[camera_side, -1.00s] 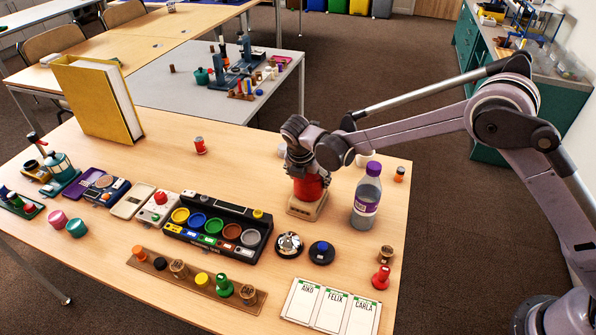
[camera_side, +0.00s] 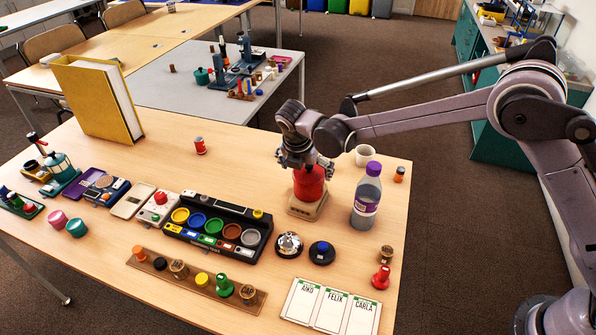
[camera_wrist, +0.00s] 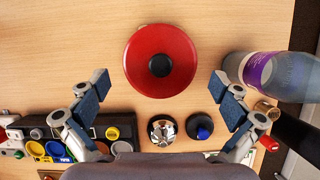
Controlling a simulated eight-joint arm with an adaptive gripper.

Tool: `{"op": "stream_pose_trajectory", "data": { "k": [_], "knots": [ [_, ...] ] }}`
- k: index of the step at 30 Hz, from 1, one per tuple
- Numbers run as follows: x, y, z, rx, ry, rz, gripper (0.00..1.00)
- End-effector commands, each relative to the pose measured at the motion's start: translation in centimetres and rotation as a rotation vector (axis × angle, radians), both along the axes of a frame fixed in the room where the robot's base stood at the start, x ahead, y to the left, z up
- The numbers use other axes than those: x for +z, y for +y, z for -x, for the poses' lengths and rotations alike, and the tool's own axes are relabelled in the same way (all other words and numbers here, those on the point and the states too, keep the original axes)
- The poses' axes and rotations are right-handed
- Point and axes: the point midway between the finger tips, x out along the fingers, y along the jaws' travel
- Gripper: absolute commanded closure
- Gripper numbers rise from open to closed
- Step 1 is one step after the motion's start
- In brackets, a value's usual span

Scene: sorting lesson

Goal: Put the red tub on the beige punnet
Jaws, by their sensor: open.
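The red tub (camera_side: 309,184) stands upright on the beige punnet (camera_side: 306,207), near the table's right side, left of the bottle. In the wrist view the tub's round red top (camera_wrist: 160,42) with a black centre shows from above; the punnet cannot be made out there. My gripper (camera_side: 304,166) is just above the tub. In the wrist view its two fingers (camera_wrist: 161,86) are wide apart with nothing between them, and the tub top lies beyond the fingertips.
A clear bottle with a purple cap (camera_side: 367,196) stands close right of the tub. A white cup (camera_side: 367,156) is behind it. A silver bell (camera_side: 289,244) and a blue-topped button (camera_side: 322,252) lie in front. A black tray of coloured pots (camera_side: 218,228) is left.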

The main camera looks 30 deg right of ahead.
Motion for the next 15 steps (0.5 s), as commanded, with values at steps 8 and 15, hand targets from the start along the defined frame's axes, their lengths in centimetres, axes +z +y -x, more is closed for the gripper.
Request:
{"op": "stream_pose_trajectory", "data": {
  "k": [8, 15],
  "knots": [
    [4.8, 1.5, 1.3, 0.001, 0.000, 0.000, 0.00],
    [6.8, 2.0, 1.9, -0.005, -0.001, -0.001, 0.00]
  ]
}}
